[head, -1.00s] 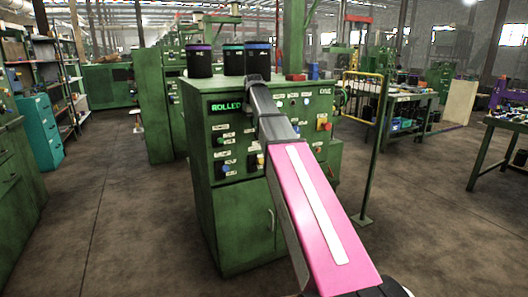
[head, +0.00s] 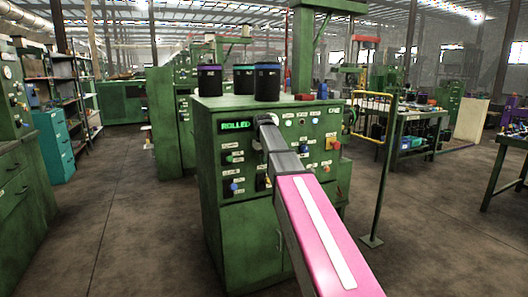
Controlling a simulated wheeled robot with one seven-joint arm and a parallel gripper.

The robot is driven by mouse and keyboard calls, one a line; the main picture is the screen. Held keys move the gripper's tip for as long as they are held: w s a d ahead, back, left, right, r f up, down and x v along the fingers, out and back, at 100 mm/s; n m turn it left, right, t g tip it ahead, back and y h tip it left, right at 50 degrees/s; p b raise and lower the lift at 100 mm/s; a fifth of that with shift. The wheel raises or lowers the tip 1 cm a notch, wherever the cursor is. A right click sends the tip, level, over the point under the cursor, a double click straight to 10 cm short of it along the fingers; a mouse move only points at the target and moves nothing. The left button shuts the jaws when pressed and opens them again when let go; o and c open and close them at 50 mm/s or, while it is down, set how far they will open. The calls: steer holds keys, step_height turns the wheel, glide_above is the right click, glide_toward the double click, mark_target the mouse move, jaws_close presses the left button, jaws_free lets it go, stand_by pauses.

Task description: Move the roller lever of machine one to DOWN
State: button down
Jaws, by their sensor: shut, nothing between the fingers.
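The green machine (head: 240,235) stands in front of me with a control panel of buttons, knobs and small labels. Its lit green display (head: 235,125) reads "ROLLED". My gripper (head: 264,120) is at the upper panel, just right of the display, seen from behind along my pink arm. It looks shut, with nothing seen in it. I cannot tell whether it touches the panel. A small dark control (head: 261,183) shows left of my arm, lower on the panel. I cannot tell which control is the roller lever; my arm hides part of the panel's middle.
Several dark cylinders with coloured rims, one of them blue-rimmed (head: 267,82), stand on top of the machine. A yellow rail on a green post (head: 381,180) is to the right. Teal drawers (head: 54,147) stand at the left. The floor (head: 120,220) left of the machine is clear.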

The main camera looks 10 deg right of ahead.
steer(key=shift+s+d+f, duration=0.2)
steer(key=shift+s+f, duration=0.05)
steer(key=shift+f, duration=0.55)
steer(key=shift+s+d+f, duration=0.15)
steer(key=shift+s+f, duration=0.15)
steer(key=shift+f, duration=0.5)
steer(key=shift+s+d+f, duration=0.2)
steer(key=shift+s+f, duration=0.05)
steer(key=shift+f, duration=0.55)
steer(key=shift+s+d+f+t, duration=0.1)
steer(key=shift+s+f+t, duration=0.15)
steer(key=shift+s+t, duration=0.15)
